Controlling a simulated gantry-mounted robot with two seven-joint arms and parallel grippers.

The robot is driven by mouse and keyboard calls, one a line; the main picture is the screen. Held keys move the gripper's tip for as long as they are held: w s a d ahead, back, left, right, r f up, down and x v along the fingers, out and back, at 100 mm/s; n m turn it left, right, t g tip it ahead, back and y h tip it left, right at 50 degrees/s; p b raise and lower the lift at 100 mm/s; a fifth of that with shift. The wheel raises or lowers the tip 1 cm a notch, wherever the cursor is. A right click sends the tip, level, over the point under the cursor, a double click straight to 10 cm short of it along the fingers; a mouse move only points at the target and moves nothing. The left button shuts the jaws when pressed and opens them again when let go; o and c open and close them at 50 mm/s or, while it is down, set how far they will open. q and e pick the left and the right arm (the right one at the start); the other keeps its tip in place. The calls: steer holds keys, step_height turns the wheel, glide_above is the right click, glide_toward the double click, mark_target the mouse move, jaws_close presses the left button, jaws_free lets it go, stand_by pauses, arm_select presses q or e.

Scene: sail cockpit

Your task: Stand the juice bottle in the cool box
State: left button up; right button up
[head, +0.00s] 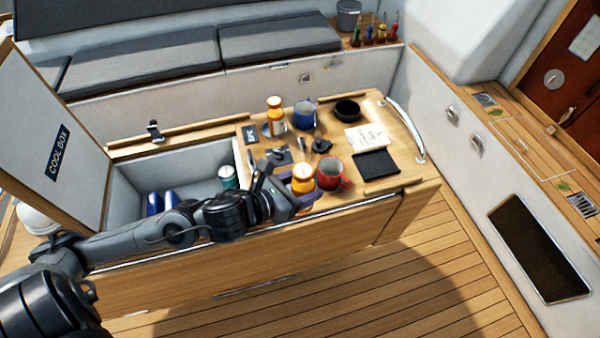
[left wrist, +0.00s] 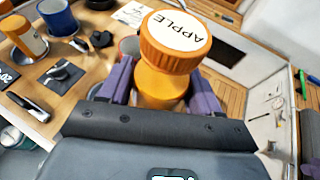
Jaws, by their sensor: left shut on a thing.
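A juice bottle with an orange cap (head: 302,174) is at the front edge of the cockpit table, just left of the red mug. In the left wrist view its cap reads APPLE (left wrist: 176,40). My left gripper (head: 302,187) is shut on this bottle, with purple fingers on both sides of its body. The bottle looks upright; its base is hidden, so I cannot tell whether it touches the table. The cool box (head: 124,197) is open at the left, its lid (head: 48,140) raised. Blue cans (head: 162,201) and a green-topped container (head: 228,176) are inside. My right gripper is out of view.
A second orange-capped bottle (head: 275,114) and a blue mug (head: 304,113) stand at the back of the table. The red mug (head: 333,174) is close to the held bottle. A black bowl (head: 347,109), paper (head: 367,136) and dark tray (head: 376,163) are to the right.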

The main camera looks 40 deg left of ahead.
arm_select(q)
steer(key=shift+s+d+r+p, duration=0.35)
steer(key=shift+d+r, duration=0.1)
steer(key=shift+r, duration=0.1)
steer(key=shift+w+r, duration=0.1)
steer(key=w+d+r+n+y+p, duration=0.1)
steer(key=w+d+r+n+y, duration=0.15)
steer(key=w+r, duration=0.95)
steer(key=s+f+p, duration=0.3)
steer(key=s+p, duration=0.6)
steer(key=p, duration=1.3)
steer(key=shift+s+a, duration=0.15)
steer(key=shift+s, duration=0.2)
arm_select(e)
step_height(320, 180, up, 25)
arm_select(q)
steer(key=shift+f+m, duration=0.15)
steer(key=shift+m, duration=0.1)
